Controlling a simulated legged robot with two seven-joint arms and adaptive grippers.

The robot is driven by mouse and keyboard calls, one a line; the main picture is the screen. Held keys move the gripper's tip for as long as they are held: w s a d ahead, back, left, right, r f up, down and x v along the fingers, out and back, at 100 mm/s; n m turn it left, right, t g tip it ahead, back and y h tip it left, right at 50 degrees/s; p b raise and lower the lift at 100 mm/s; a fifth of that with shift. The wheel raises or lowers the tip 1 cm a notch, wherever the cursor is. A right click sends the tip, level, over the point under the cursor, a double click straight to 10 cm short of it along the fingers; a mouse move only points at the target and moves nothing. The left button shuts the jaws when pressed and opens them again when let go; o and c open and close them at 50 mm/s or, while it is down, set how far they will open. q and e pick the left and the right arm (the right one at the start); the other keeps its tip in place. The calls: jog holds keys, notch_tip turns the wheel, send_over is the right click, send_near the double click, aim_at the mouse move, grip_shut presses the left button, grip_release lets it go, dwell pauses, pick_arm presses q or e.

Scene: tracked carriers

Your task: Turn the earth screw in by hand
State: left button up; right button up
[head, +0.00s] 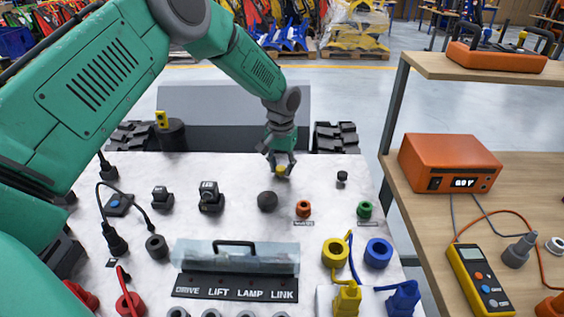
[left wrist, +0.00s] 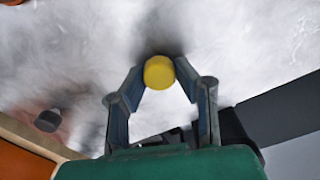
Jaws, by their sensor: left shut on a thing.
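The earth screw shows as a small yellow knob (head: 281,170) at the far side of the white panel (head: 240,205). My left gripper (head: 280,166) reaches down to it from above, its fingers on either side of the knob. In the left wrist view the round yellow knob (left wrist: 158,72) sits between the tips of my left gripper (left wrist: 160,68), which is shut on it. The screw's shank and its hole are hidden. My right gripper is not in view.
A black knob (head: 342,177), an orange socket (head: 303,208) and a green socket (head: 365,210) stand to the right and nearer. A dark ball-shaped knob (head: 267,201) is near too. A clear cover with a handle (head: 235,256) lies in front. A wooden bench (head: 520,170) stands at right.

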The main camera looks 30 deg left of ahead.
pick_arm(q)
jog(key=m, duration=0.1)
jog(key=m+p, duration=0.1)
jog(key=m, duration=0.1)
jog(key=shift+s+a, duration=0.2)
jog(key=shift+f+m+p, duration=0.1)
jog(key=shift+m+p, duration=0.2)
jog(key=shift+m, duration=0.6)
jog(key=shift+d+m, duration=0.1)
jog(key=shift+m, duration=0.2)
jog(key=shift+d, duration=0.15)
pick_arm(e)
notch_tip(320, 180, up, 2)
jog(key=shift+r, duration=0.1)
pick_arm(q)
jog(key=shift+m+p, duration=0.4)
jog(key=shift+m, duration=0.8)
jog(key=m+p, duration=0.1)
jog(key=m, duration=0.3)
jog(key=shift+m, duration=0.4)
jog(key=m, duration=0.2)
jog(key=shift+m, duration=0.4)
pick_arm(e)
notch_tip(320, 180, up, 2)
